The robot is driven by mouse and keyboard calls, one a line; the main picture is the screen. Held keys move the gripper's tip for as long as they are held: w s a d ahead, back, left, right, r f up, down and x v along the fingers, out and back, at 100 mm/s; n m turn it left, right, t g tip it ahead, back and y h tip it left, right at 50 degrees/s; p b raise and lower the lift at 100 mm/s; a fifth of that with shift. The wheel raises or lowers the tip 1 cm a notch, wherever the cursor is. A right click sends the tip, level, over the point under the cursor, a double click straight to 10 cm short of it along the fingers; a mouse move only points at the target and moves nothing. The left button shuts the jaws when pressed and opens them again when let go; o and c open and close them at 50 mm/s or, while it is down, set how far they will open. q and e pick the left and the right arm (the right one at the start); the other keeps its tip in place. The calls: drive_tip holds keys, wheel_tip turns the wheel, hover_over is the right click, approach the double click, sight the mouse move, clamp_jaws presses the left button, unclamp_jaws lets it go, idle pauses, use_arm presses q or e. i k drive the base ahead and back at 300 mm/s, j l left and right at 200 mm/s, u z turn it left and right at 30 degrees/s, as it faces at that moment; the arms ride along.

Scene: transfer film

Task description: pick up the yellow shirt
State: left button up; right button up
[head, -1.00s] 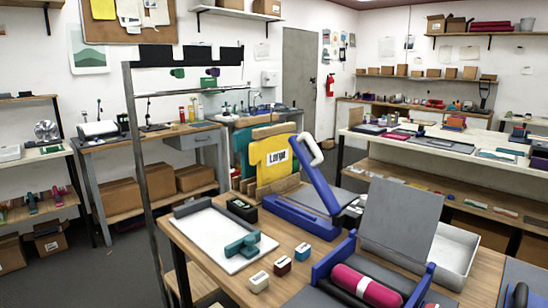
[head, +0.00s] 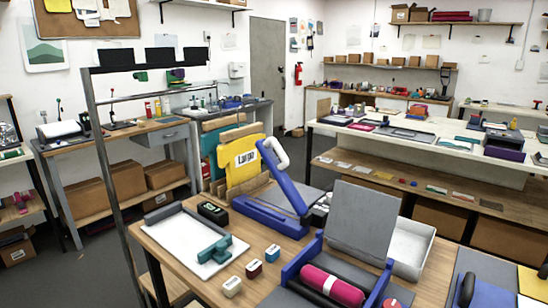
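The yellow shirt (head: 239,172) is a flat, shirt-shaped piece with a white label printed in dark letters. In the head view it stands upright in a wooden rack (head: 246,190) at the back of the near table, left of the blue heat press (head: 276,203). The press's raised blue arm partly covers its right side. Neither of my grippers shows in the head view.
The near table (head: 180,262) holds a white tray (head: 178,232) with a teal roller, small ink blocks (head: 253,268), a second blue press with a pink roll (head: 331,287) and an empty white bin (head: 409,248). A metal frame (head: 110,165) stands at the table's left. Grey floor shows left.

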sight(241, 156)
drive_tip(key=j+z, duration=1)
drive_tip(key=k+j+z, duration=0.15)
drive_tip(key=j+z, duration=0.35)
drive_tip(key=j, duration=0.15)
